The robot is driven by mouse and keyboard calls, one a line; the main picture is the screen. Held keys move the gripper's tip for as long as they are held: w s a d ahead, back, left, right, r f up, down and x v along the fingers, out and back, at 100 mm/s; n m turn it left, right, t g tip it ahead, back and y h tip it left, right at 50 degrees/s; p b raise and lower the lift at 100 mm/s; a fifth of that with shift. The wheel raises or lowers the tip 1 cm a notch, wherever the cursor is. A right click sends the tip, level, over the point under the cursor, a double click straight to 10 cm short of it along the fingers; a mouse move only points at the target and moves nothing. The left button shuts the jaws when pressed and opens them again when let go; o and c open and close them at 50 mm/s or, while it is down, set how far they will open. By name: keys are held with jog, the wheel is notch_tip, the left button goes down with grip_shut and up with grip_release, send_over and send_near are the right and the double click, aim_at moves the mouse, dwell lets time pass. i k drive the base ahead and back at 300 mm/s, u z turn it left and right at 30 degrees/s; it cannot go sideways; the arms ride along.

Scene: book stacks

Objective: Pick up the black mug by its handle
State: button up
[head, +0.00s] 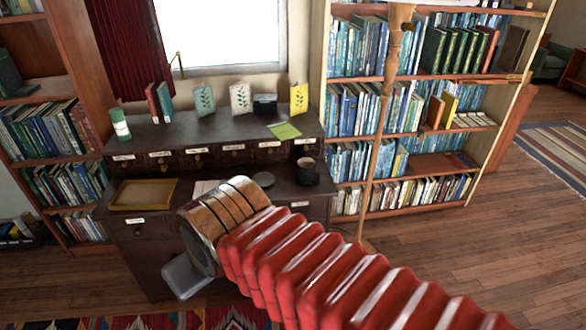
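The black mug (308,174) stands upright on the right part of the dark desk, with a brownish inside showing at its top. A dark bump at its right side looks like the handle, but it is too small to be sure. My red arm comes in from the lower right. My gripper (186,277) shows only as a grey piece at the arm's far end, low in front of the desk, to the left of and nearer than the mug. Its fingers are not clear, and nothing is seen held.
A wooden tray (144,195), a paper and a dark round disc (264,180) lie on the desk. Small drawers (234,157) rise behind the mug, with cards and books on top. A wooden pole (377,150) and a bookcase (424,139) stand to the right.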

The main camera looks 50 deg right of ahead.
aim_at(306, 171)
jog(key=z, duration=0.1)
jog(key=i, duration=0.75)
jog(key=z, duration=0.75)
jog(key=i, duration=0.6)
jog(key=z, duration=0.45)
